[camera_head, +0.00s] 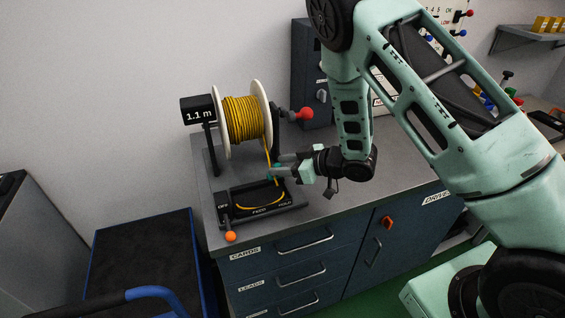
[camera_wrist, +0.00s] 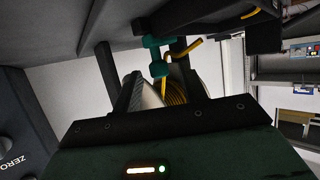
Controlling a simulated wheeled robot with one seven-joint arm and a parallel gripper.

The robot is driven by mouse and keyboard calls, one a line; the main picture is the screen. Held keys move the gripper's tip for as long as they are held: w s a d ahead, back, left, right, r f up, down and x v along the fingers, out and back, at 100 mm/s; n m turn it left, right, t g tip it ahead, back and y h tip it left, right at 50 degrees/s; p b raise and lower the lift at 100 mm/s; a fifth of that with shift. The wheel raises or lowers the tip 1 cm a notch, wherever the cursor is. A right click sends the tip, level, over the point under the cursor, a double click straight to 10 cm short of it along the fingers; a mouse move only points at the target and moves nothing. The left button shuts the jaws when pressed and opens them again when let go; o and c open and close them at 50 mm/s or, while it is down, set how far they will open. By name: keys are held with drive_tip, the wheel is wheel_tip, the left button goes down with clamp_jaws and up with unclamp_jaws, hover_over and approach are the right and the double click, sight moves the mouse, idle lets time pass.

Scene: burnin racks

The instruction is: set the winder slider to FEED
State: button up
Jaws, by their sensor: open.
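The winder (camera_head: 251,208) stands on the bench's left end, its spool of yellow cord (camera_head: 243,118) upright. Its slider has an orange knob (camera_head: 230,236) at the front left of the base, by the OFF mark; FEED is printed mid-front and HOLD to the right. My gripper (camera_head: 279,164) is at the right of the spool, above the base's rear and away from the orange knob. It is open, with nothing seen held. In the wrist view, the cord (camera_wrist: 175,92) and a teal fitting (camera_wrist: 153,67) show ahead; the orange knob does not show there.
A display (camera_head: 198,114) reads 1.1 m left of the spool. A red-knobbed crank (camera_head: 305,113) sticks out right of it. Below is a drawer cabinet (camera_head: 290,268). A blue-edged dark cart (camera_head: 145,262) stands at left. Bare bench top lies right of the winder.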

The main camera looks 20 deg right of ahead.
sight(257, 184)
drive_tip(key=shift+a+f, duration=0.1)
drive_tip(key=shift+c, duration=0.3)
clamp_jaws()
drive_tip(key=a+b, duration=0.1)
drive_tip(key=a, duration=0.6)
drive_tip(key=shift+a+b, duration=0.25)
drive_tip(key=shift+b, duration=0.05)
drive_tip(key=shift+o, duration=0.3)
unclamp_jaws()
drive_tip(key=shift+a, duration=0.1)
